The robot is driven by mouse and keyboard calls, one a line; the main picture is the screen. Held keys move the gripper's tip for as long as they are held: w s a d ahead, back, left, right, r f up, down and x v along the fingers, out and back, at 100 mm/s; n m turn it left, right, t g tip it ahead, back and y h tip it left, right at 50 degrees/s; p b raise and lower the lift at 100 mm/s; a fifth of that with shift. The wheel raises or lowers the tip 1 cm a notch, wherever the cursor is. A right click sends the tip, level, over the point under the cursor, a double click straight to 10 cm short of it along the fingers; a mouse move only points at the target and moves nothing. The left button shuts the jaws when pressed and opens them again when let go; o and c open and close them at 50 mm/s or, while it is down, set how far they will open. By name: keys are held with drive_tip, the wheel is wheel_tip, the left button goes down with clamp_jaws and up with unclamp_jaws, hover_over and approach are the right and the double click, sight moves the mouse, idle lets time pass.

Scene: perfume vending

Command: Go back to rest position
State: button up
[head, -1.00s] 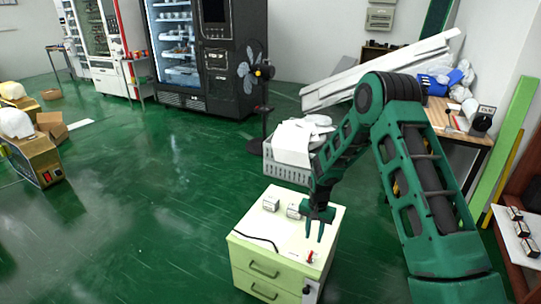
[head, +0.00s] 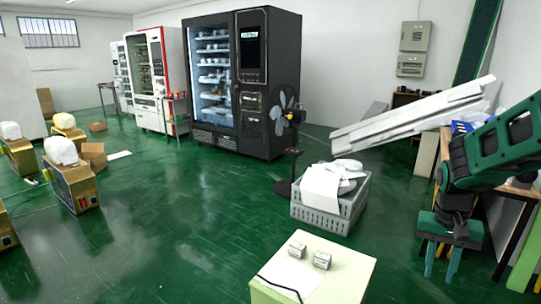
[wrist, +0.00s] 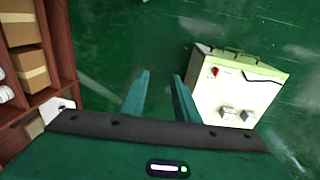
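My gripper (head: 441,262) hangs at the right of the head view, fingers pointing down, to the right of the pale green cabinet and apart from it. In the wrist view my gripper (wrist: 160,92) shows two teal fingers spread apart with nothing between them but green floor. The cabinet (head: 345,270) stands at the bottom middle of the head view. Two small white boxes stand on its top, a left one (head: 297,250) and a right one (head: 322,260). The cabinet (wrist: 225,85) also shows at the right of the wrist view.
A grey crate (head: 325,215) with white items stands behind the cabinet, beside a fan (head: 283,115). A black vending machine (head: 265,90) stands farther back. Long white panels (head: 410,115) lean near my arm. A brown shelf (wrist: 60,50) is at the wrist view's left. Floor at left centre is open.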

drive_tip(key=s+r, duration=0.2)
drive_tip(key=s, duration=0.8)
drive_tip(key=s+r+y, duration=0.1)
drive_tip(key=s+r, duration=0.2)
drive_tip(key=s, duration=0.8)
drive_tip(key=shift+a+r, duration=0.2)
drive_tip(key=shift+a, duration=0.2)
